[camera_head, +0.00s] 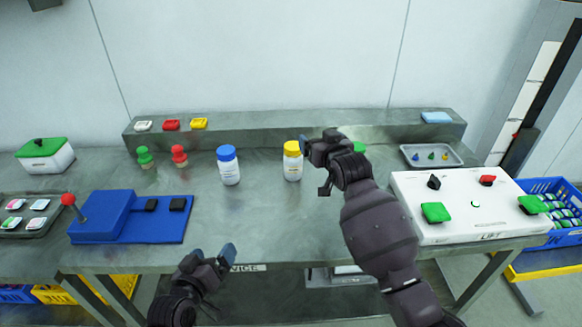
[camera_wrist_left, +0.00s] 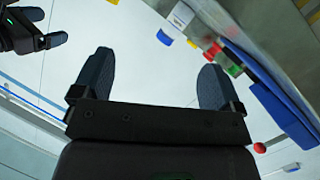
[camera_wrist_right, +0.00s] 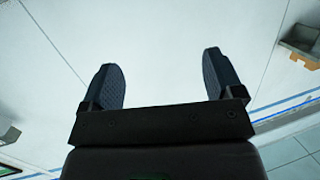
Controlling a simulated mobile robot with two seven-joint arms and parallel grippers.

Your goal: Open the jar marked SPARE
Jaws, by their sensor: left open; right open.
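A white jar with a blue lid (camera_head: 227,165) stands upright on the grey bench. A white jar with a yellow lid (camera_head: 292,162) stands upright to its right. Their labels are too small to read, so I cannot tell which is marked SPARE. A green thing (camera_head: 360,147) shows behind my right gripper, mostly hidden. My right gripper (camera_head: 314,166) is open and empty, just right of the yellow-lidded jar in the picture; whether it touches cannot be told. My left gripper (camera_head: 212,262) is open and empty near the bench's front edge. Its fingers also show in the left wrist view (camera_wrist_left: 152,80).
Green (camera_head: 145,157) and red (camera_head: 179,155) knobbed pieces stand left of the jars. A blue fixture (camera_head: 105,218) with a red-knobbed lever is at the left. A white control panel (camera_head: 465,205) and a grey tray (camera_head: 432,156) are at the right. The bench's middle front is clear.

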